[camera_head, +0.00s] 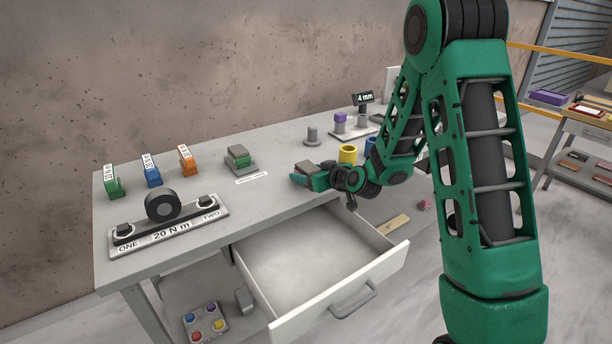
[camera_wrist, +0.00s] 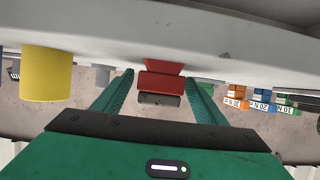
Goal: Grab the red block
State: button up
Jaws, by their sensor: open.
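The red block (camera_wrist: 160,82) shows in the wrist view between my two green fingers, with a dark grey piece (camera_wrist: 158,100) at its near side. My gripper (camera_wrist: 163,86) is open around it, with a visible gap on both sides, so it is not clamped. In the head view my gripper (camera_head: 311,177) is low over the table's front edge, at the block's place. Only a small brownish-grey part of the block shows there between the fingers; the rest is hidden.
A yellow cup (camera_head: 347,154) stands close right of my gripper. An open white drawer (camera_head: 330,254) juts out below. Labelled blocks and a "20 N m" plate (camera_head: 185,232) are farther left.

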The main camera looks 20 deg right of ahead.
jog(key=shift+w+a+f, duration=0.15)
jog(key=shift+w+f, duration=0.1)
jog(key=shift+w, duration=0.35)
jog(key=c, duration=1.3)
jog(key=shift+r, duration=0.1)
jog(key=shift+c, duration=0.2)
